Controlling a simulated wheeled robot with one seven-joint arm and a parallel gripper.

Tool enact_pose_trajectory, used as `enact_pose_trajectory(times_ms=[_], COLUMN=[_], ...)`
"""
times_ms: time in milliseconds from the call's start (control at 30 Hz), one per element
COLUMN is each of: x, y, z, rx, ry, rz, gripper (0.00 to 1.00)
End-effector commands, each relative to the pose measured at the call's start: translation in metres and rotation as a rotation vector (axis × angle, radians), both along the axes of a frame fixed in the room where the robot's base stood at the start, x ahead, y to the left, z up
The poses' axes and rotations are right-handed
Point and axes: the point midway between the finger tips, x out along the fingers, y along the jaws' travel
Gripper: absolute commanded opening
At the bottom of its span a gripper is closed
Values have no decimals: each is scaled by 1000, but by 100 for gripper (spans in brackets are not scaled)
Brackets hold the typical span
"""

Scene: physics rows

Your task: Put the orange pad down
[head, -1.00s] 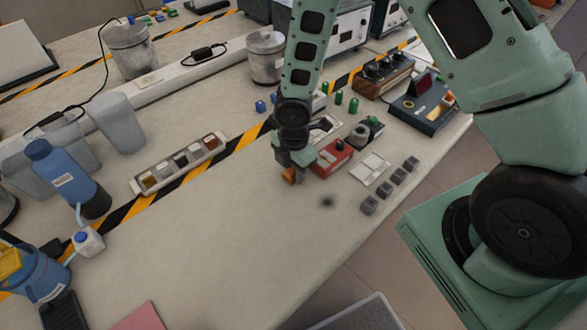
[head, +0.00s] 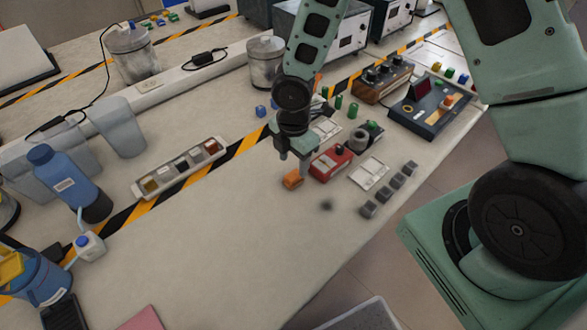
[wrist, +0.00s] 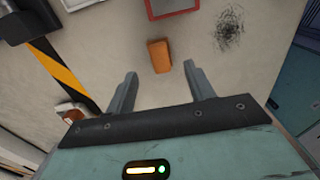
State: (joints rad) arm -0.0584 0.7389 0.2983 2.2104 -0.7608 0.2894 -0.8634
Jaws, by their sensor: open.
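The orange pad (head: 293,180) lies on the bench top, just left of the red device. It also shows in the wrist view (wrist: 159,56), resting on the pale surface ahead of my fingertips. My gripper (head: 293,166) is just above and behind the pad in the head view. In the wrist view my gripper (wrist: 160,82) has its two fingers spread wide, with nothing between them. The pad is apart from both fingers.
A red device (head: 330,163) stands right of the pad, with a white panel (head: 368,173) and several dark grey blocks (head: 389,189) beyond. A sample rack (head: 180,168) lies left along the striped tape. The bench in front is clear except a dark smudge (head: 326,206).

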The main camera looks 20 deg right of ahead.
Motion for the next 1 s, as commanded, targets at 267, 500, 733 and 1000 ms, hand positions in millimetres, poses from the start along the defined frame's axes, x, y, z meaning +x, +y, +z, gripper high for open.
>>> enact_pose_trajectory(times_ms=[267, 500, 733, 1000], x=[0, -8, -72, -169], y=[-1, 5, 36, 59], z=[51, 75, 144, 201], rx=[-1, -10, -31, 21], ry=[-1, -5, -27, -1], rz=[-2, -55, -478, -1027], gripper=[54, 54, 54, 54])
